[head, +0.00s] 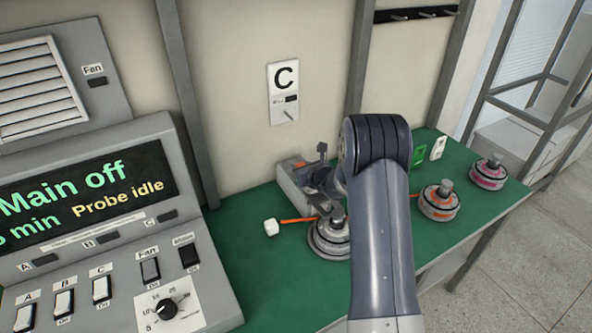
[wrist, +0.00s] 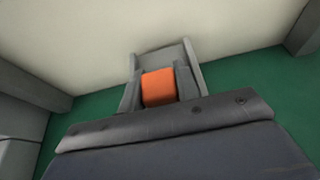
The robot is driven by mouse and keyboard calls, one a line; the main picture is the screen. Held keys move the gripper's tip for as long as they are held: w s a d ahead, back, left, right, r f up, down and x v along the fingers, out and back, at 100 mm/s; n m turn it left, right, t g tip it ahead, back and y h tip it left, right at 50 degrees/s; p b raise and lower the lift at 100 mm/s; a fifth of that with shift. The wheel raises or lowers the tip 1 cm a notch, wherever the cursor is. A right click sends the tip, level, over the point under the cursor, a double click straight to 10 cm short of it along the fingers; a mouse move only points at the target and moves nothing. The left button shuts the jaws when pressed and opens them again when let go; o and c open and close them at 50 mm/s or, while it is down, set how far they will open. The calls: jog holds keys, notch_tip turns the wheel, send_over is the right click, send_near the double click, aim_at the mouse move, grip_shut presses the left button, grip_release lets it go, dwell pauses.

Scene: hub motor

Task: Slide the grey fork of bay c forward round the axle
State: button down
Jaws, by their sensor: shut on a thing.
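The grey fork (head: 322,153) shows as an upright grey piece at the grey stand (head: 289,188) of bay c, below the C sign. My gripper (head: 328,182) is shut at the fork, partly hidden by my arm; the contact itself is not clear. The hub motor (head: 328,240) with its axle (head: 337,216) sits on the green bench just in front of the stand. Whether the fork touches the axle cannot be told. In the wrist view, an orange block (wrist: 158,88) shows between grey walls, beyond the wide grey edge of my gripper.
An orange lead ends in a white plug (head: 271,227) left of the motor. Two other motors, one orange-banded (head: 439,203) and one pink-banded (head: 488,174), stand to the right. A control panel (head: 95,225) stands at the left. Green bench (head: 240,270) is clear at the front left.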

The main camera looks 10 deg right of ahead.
jog(key=shift+s+d+b, duration=0.25)
jog(key=shift+s+b, duration=0.25)
jog(key=shift+s, duration=0.25)
jog(key=shift+s+d+b, duration=0.3)
jog(key=shift+s+b, duration=0.15)
jog(key=shift+s, duration=0.35)
jog(key=shift+s+d+b, duration=0.25)
jog(key=shift+s+b, duration=0.25)
jog(key=shift+s, duration=0.25)
jog(key=shift+f, duration=0.1)
jog(key=c, duration=1.5)
grip_release()
jog(key=shift+o, duration=0.9)
jog(key=shift+s, duration=0.1)
notch_tip(320, 180, up, 4)
jog(key=b, duration=0.1)
send_over(326, 202)
jog(key=shift+s, duration=0.1)
